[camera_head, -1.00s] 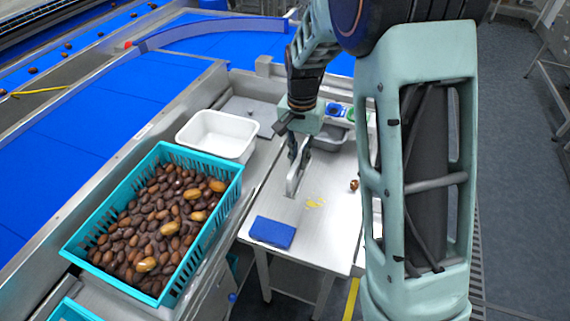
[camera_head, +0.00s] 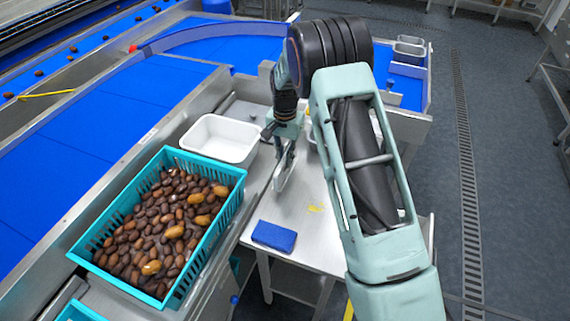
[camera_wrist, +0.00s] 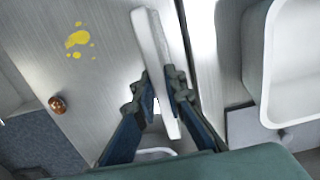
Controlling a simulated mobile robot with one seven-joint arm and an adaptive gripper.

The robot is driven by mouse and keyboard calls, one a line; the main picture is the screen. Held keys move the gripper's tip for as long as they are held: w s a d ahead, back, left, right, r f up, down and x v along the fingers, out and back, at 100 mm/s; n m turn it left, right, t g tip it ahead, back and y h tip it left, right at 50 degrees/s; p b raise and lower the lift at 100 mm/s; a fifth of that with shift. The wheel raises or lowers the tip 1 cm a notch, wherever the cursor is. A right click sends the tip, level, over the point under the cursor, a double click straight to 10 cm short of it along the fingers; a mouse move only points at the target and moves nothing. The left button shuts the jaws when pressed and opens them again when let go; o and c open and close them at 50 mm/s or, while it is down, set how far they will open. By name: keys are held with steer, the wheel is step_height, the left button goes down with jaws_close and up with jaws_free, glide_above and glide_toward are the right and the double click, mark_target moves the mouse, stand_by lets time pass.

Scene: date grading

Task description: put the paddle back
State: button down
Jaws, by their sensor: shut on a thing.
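The paddle is a pale, flat, narrow bar (camera_head: 284,173), seen above the metal table in the head view. My gripper (camera_head: 282,148) is shut on it. In the wrist view the paddle (camera_wrist: 150,45) runs between the two dark fingertips (camera_wrist: 160,88) and sticks out past them, towards the top of the picture. Whether its far end touches the table or hangs just above it I cannot tell. No holder for the paddle can be made out; my arm hides part of the table's back and right side.
A white tub (camera_head: 208,153) stands left of my gripper. A teal crate (camera_head: 225,215) full of brown dates is nearer. A blue pad (camera_head: 274,236) and yellow spots (camera_head: 316,208) lie on the table (camera_head: 310,235). A brown date (camera_wrist: 57,104) shows in the wrist view.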

step_height(320, 180, down, 2)
steer(key=shift+f+p, duration=0.25)
steer(key=shift+p, duration=0.15)
steer(key=shift+f, duration=0.25)
steer(key=shift+f, duration=0.1)
steer(key=shift+f+b, duration=0.2)
steer(key=shift+b, duration=0.1)
steer(key=c, duration=2)
jaws_free()
steer(key=shift+r, duration=0.1)
step_height(320, 180, up, 12)
steer(key=shift+r+b, duration=0.2)
steer(key=shift+b, duration=0.4)
